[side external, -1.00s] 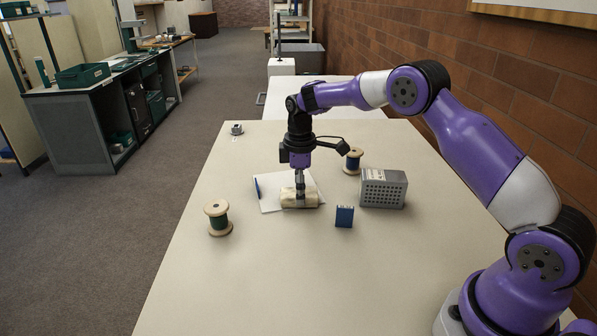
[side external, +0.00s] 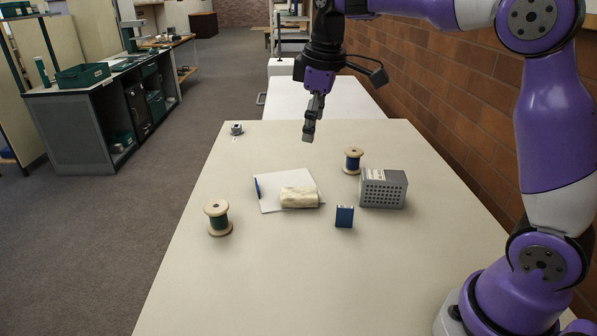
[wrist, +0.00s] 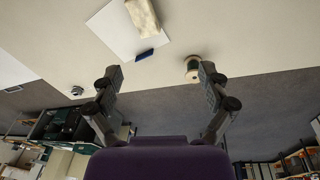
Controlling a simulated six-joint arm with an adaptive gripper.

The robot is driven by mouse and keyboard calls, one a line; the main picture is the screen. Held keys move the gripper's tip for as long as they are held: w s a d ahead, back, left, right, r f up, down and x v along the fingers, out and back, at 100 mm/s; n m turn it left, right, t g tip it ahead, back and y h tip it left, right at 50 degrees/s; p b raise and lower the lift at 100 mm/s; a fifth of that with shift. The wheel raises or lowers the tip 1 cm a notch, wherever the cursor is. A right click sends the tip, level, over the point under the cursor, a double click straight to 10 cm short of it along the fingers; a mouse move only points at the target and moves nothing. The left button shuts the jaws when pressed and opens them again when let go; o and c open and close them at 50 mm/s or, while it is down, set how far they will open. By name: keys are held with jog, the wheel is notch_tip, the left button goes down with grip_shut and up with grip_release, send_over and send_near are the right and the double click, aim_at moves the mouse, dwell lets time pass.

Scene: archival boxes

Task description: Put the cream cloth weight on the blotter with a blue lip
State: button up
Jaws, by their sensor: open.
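The cream cloth weight (side external: 299,197) lies on its side on the white blotter (side external: 273,204), toward the blotter's right front part. The blotter's blue lip (side external: 257,188) shows at its left edge. In the wrist view the weight (wrist: 142,16) lies on the blotter (wrist: 112,30), with the blue lip (wrist: 145,55) at the near edge. My gripper (side external: 309,136) is raised well above the table, clear of the weight. In the wrist view its two fingers (wrist: 162,86) are spread apart with nothing between them.
A green thread spool (side external: 218,218) stands left of the blotter and a blue thread spool (side external: 353,160) behind it to the right. A small blue box (side external: 344,216) and a grey perforated box (side external: 383,188) stand to the right. A small grey item (side external: 237,129) sits at the far left corner. The table's front is clear.

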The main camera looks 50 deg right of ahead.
jog(key=s+a+f+m+t, duration=0.1)
jog(key=s+m, duration=0.2)
jog(key=s, duration=0.5)
jog(key=s+a+f+m+t, duration=0.2)
jog(key=s+m, duration=0.1)
jog(key=s, duration=0.5)
jog(key=shift+s+a+t, duration=0.3)
